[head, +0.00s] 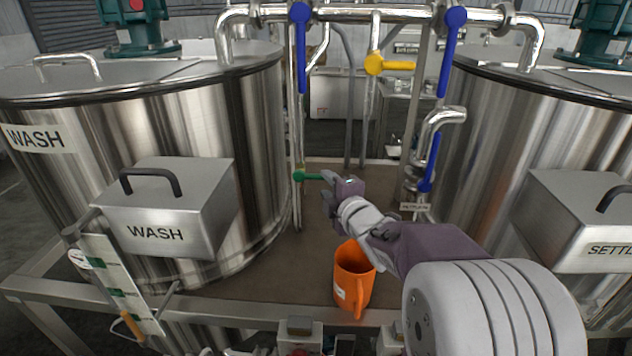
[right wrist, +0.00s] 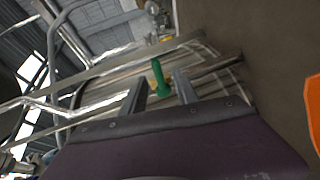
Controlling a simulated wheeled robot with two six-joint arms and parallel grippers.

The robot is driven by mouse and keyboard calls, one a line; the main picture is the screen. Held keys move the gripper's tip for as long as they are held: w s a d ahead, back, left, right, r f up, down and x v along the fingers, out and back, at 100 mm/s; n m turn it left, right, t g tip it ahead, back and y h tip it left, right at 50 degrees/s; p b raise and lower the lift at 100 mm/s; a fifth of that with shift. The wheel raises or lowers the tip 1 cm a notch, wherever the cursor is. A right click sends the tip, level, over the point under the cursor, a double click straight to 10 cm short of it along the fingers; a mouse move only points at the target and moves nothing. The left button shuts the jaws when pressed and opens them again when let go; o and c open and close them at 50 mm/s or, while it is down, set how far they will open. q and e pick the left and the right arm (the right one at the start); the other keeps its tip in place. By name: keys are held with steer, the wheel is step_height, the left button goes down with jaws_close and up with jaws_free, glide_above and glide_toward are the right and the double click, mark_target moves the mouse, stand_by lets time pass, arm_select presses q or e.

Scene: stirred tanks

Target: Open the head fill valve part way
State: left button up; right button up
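A green valve lever (head: 309,177) sticks out to the right from a thin vertical pipe beside the wash tank. My right gripper (head: 328,180) is at its free end, open. In the right wrist view the green lever (right wrist: 160,78) shows between the two spread fingers of my right gripper (right wrist: 160,92), with gaps on both sides. Other valve levers are a yellow one (head: 392,66), two long blue ones (head: 301,45) (head: 452,48) hanging down, and a lower blue one (head: 431,165). No readable label shows which is the head fill valve. My left gripper is out of view.
The wash tank (head: 190,110) stands left and the settling tank (head: 500,125) right, each with a box on its front. An orange jug (head: 353,277) stands on the deck below my right arm. A board with green tags (head: 118,285) hangs at the left.

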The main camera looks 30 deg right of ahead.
mark_target(318, 175)
steer(key=shift+w, duration=0.5)
steer(key=p+x, duration=0.1)
steer(key=x, duration=0.6)
steer(key=shift+w, duration=0.3)
jaws_close()
stand_by(0.6)
